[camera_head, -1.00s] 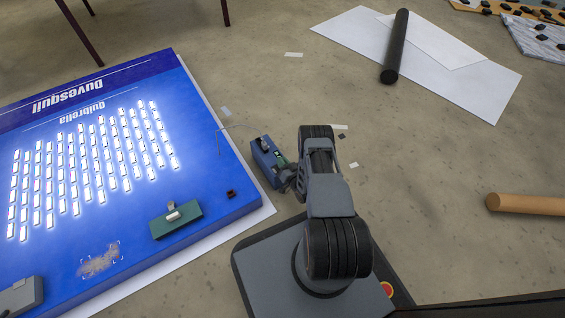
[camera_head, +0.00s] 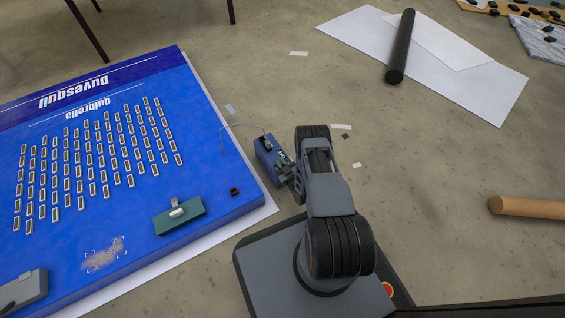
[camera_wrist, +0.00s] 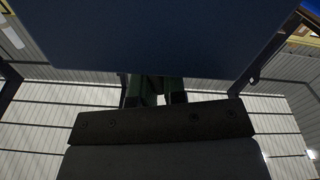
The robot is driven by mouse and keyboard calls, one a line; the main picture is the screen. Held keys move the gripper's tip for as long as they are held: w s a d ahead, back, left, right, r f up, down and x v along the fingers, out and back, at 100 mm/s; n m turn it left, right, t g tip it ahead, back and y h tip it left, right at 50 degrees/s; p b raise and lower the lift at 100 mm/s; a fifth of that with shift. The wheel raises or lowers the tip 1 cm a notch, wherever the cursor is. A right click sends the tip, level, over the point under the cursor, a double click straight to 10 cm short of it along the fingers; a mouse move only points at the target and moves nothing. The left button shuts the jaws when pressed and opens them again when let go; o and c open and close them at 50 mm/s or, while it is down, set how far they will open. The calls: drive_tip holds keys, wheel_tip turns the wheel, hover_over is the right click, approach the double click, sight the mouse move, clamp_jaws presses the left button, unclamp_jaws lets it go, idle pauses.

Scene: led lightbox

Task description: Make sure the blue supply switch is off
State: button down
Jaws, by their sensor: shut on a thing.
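The blue supply (camera_head: 265,166) is a small box on the floor, just right of the lightbox, with a thin wire running from it toward the board. My gripper (camera_head: 284,163) is at the supply's right side, its jaws shut at the switch, which they hide. In the wrist view the supply's dark blue face (camera_wrist: 160,35) fills the top, and my gripper (camera_wrist: 154,88) reaches up behind its lower edge. The switch's position cannot be seen directly. The LED rows (camera_head: 95,160) on the blue lightbox panel (camera_head: 75,235) are unlit.
A green clip block (camera_head: 180,217) and a grey box (camera_head: 22,292) sit on the lightbox. A black roll (camera_head: 400,45) lies on white sheets (camera_head: 475,85) at upper right. A tan roll (camera_head: 525,205) lies at right. Open floor lies between.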

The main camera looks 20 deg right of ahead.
drive_tip(key=shift+a+n, duration=0.2)
drive_tip(key=shift+n, duration=0.3)
drive_tip(key=shift+s+f, duration=0.1)
drive_tip(key=c, duration=1.2)
unclamp_jaws()
